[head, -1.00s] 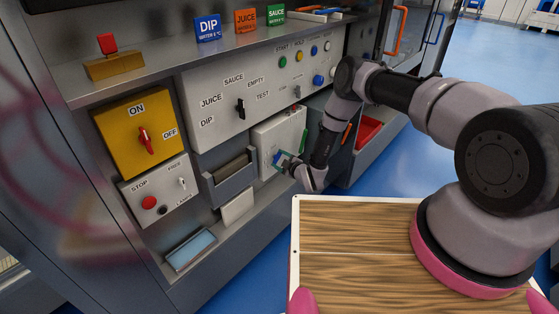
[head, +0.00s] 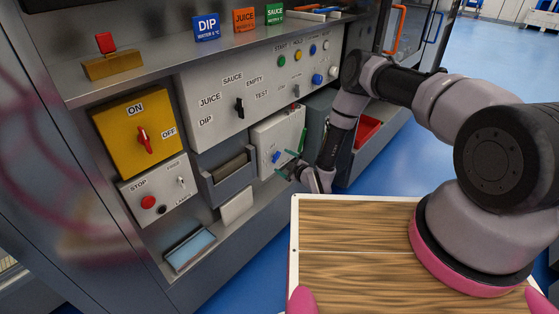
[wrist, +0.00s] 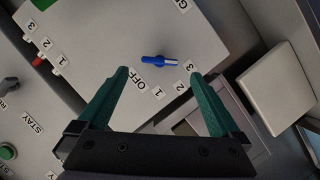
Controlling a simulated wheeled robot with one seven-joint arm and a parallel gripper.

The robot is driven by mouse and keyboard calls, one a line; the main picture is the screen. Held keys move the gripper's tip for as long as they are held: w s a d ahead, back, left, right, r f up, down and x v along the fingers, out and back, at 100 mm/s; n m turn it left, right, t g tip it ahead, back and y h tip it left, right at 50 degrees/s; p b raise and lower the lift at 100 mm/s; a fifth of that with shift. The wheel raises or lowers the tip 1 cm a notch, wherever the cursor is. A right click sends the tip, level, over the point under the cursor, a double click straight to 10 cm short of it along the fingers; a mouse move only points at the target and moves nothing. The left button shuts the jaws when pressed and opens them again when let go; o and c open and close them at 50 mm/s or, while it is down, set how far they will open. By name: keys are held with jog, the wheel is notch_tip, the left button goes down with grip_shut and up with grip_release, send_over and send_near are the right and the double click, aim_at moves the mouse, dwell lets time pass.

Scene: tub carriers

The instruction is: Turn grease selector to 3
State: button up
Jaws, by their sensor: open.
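The grease selector is a blue knob (wrist: 160,60) on a pale panel, with a white mark on its right end in the wrist view. Labels OFF, 1, 2 and 3 curve below it there; the white mark points toward 3 (wrist: 191,68). In the head view the knob (head: 276,157) is small on the lower white box, and its labels are too small to read. My gripper (head: 286,163) is open and empty, just in front of and apart from the knob. Its green fingers (wrist: 160,73) reach toward the panel, with the knob showing beyond the gap between them.
A large panel (head: 220,128) with a black selector sits up and left of the knob box. A grey tray (head: 228,182) juts out left of it. In the wrist view, a red switch (wrist: 38,61) with labels 1, 2, 3 lies left. A wooden board (head: 350,235) is in front.

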jog(key=v, duration=0.6)
jog(key=shift+s+d+r, duration=0.1)
jog(key=shift+d, duration=0.05)
